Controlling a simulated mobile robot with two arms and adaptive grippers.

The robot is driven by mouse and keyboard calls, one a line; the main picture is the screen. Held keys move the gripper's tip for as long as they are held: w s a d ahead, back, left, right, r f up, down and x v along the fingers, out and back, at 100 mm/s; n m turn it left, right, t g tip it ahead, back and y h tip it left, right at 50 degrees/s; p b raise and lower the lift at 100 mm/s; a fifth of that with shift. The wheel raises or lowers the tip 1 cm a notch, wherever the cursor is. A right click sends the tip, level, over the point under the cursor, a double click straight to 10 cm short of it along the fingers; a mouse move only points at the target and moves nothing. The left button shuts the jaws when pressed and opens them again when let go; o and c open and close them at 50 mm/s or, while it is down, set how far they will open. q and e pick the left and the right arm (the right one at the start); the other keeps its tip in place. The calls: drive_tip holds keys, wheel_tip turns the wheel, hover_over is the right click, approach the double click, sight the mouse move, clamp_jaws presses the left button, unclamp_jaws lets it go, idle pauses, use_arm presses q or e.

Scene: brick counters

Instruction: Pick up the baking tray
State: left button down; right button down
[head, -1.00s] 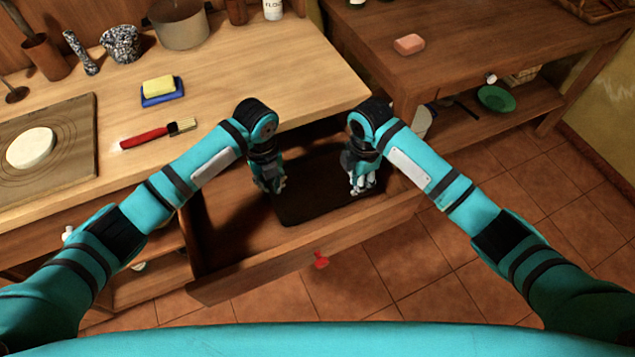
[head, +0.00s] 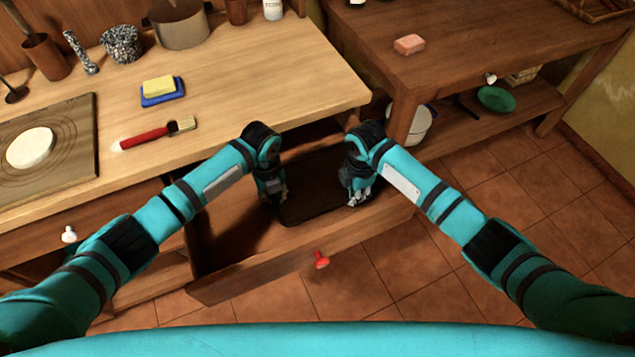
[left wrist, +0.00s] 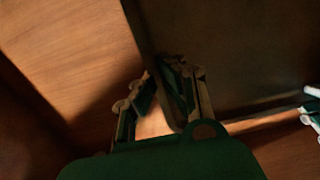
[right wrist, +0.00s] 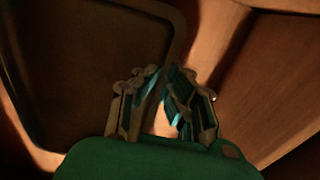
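The baking tray (head: 318,187) is a dark, flat, round-cornered tray in the pulled-out drawer (head: 250,270). It also shows in the left wrist view (left wrist: 240,50) and the right wrist view (right wrist: 90,60). My left gripper (head: 277,196) is at the tray's left side, and my right gripper (head: 358,196) at its right side. In the left wrist view the fingers (left wrist: 158,78) are apart on either side of the tray's edge. In the right wrist view the fingers (right wrist: 160,75) are also apart around the edge. The gripper bodies hide parts of both edges.
The wooden counter (head: 270,80) overhangs the drawer's back. It carries a brush (head: 155,133), a sponge on a blue dish (head: 160,92), a pot (head: 180,25) and a board with dough (head: 65,165). A red knob (head: 321,260) is on the drawer front. Another table (head: 465,45) stands at the right.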

use_arm(q)
drive_tip(key=shift+r, duration=0.15)
use_arm(e)
drive_tip(key=shift+r, duration=0.15)
